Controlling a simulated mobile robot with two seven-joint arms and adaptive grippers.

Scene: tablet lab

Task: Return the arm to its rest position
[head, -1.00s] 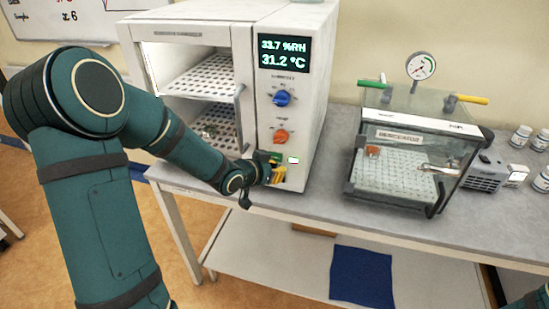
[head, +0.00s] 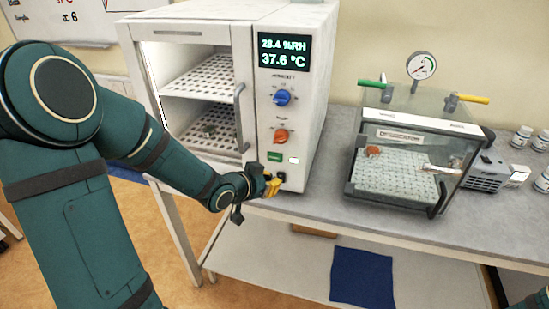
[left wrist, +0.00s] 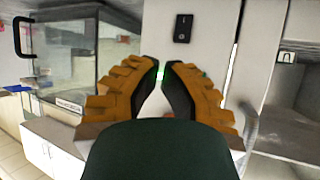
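My left arm (head: 75,190) reaches in from the left in the head view. Its gripper (head: 272,186) has yellow fingers and hangs in front of the lower part of the white chamber's control panel, below a green button (head: 274,156). In the left wrist view the gripper (left wrist: 164,64) has its fingers close together with a narrow empty gap between the tips. White panel and a green glow show through that gap. A black switch (left wrist: 183,28) is just beyond the tips. My right gripper is out of view; only a bit of teal arm shows at the bottom right.
The white chamber (head: 318,100) has its glass door closed, with a handle (head: 240,115). Its display (head: 283,50) reads 28.4 %RH and 37.6 °C. A clear desiccator (head: 405,165) with a gauge stands right on the grey table (head: 330,215). Small jars (head: 521,137) stand far right.

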